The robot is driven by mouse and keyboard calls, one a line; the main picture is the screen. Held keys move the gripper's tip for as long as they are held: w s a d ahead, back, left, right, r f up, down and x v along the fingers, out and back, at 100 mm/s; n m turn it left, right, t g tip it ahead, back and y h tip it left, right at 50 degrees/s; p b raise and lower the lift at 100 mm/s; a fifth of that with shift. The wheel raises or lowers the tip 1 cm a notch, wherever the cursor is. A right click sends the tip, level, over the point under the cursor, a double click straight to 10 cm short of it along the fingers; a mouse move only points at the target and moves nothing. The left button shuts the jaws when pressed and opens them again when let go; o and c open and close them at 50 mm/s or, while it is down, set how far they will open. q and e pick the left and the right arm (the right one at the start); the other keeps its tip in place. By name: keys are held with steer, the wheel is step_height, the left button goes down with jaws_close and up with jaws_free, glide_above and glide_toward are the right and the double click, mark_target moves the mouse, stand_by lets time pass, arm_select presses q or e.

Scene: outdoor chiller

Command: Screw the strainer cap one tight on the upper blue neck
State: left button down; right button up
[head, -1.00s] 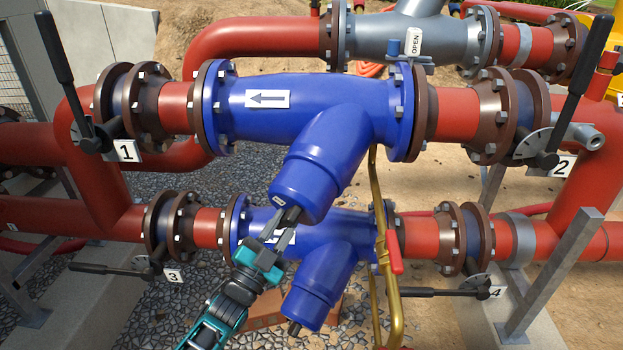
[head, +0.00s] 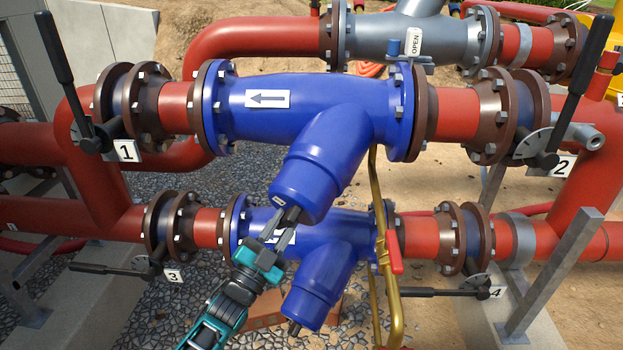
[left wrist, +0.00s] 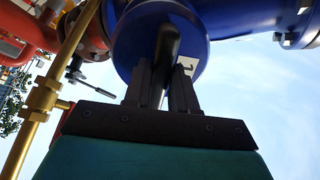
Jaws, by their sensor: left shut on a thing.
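The blue strainer cap (head: 302,183) sits on the end of the slanted upper blue neck (head: 340,143), in line with it; any gap at the joint is too small to tell. A black tab stands out from the cap's lower face; it also shows in the left wrist view (left wrist: 167,45). My left gripper (head: 287,224) is below the cap, its two fingers shut on the black tab. In the left wrist view the fingers lie on both sides of the tab, close under the blue cap face (left wrist: 128,42). My right gripper is not in view.
A lower blue strainer (head: 320,280) with its own cap is just right of my left gripper. A brass pipe (head: 380,200) with a red handle runs down on the right. Gravel lies open at lower left.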

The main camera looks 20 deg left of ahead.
arm_select(q)
steer(key=m+b, duration=0.1)
steer(key=m, duration=0.2)
steer(key=shift+m, duration=0.3)
steer(key=m+b, duration=0.2)
steer(key=m, duration=0.4)
steer(key=shift+f, duration=0.15)
steer(key=shift+w+r+m, duration=0.1)
steer(key=shift+r+m, duration=0.25)
steer(key=shift+m, duration=0.15)
steer(key=c, duration=0.9)
jaws_free()
steer(key=shift+f, duration=0.1)
steer(key=shift+o, duration=0.8)
steer(key=shift+f, duration=0.2)
steer(key=o, duration=0.4)
steer(key=shift+r, duration=0.1)
steer(key=v, duration=1.2)
